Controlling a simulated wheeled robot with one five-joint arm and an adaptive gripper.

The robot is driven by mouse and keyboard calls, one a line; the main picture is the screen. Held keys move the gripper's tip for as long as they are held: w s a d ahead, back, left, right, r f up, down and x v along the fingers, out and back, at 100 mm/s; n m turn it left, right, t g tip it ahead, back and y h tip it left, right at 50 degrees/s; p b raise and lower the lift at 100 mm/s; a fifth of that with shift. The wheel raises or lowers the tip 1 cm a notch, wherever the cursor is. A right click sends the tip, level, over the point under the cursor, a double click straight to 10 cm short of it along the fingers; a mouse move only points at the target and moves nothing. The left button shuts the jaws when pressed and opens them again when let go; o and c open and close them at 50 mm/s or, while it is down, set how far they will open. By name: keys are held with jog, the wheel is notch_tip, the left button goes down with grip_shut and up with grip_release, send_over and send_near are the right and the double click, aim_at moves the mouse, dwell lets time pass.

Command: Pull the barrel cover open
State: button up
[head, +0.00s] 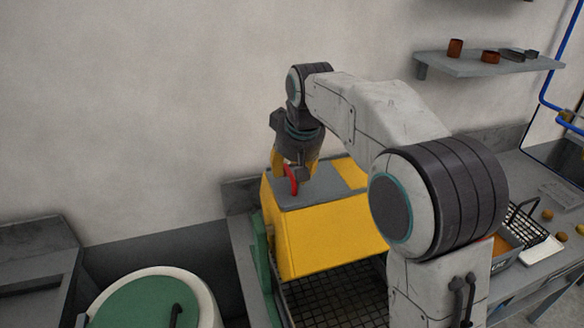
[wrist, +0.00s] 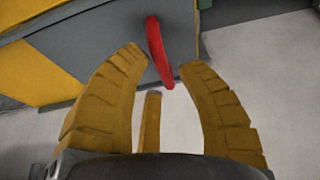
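A yellow machine housing (head: 330,234) with a grey top panel (head: 325,187) stands in the middle of the head view. The same grey panel (wrist: 95,45) and its yellow part (wrist: 38,72) show in the wrist view. A red curved handle (head: 292,180) stands up from the panel; it also shows in the wrist view (wrist: 158,52). My gripper (head: 297,168) points down at the handle. In the wrist view my gripper (wrist: 163,66) has its yellow fingers apart, with the handle between the fingertips. Contact with the handle cannot be told.
A white round barrel (head: 200,291) with a green lid (head: 145,305) stands at lower left. A black grate (head: 335,300) lies below the housing. A grey shelf (head: 490,66) with small copper pieces hangs at upper right. A wire basket (head: 520,222) sits on the right-hand bench.

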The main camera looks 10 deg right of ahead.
grip_shut()
dwell(0.5)
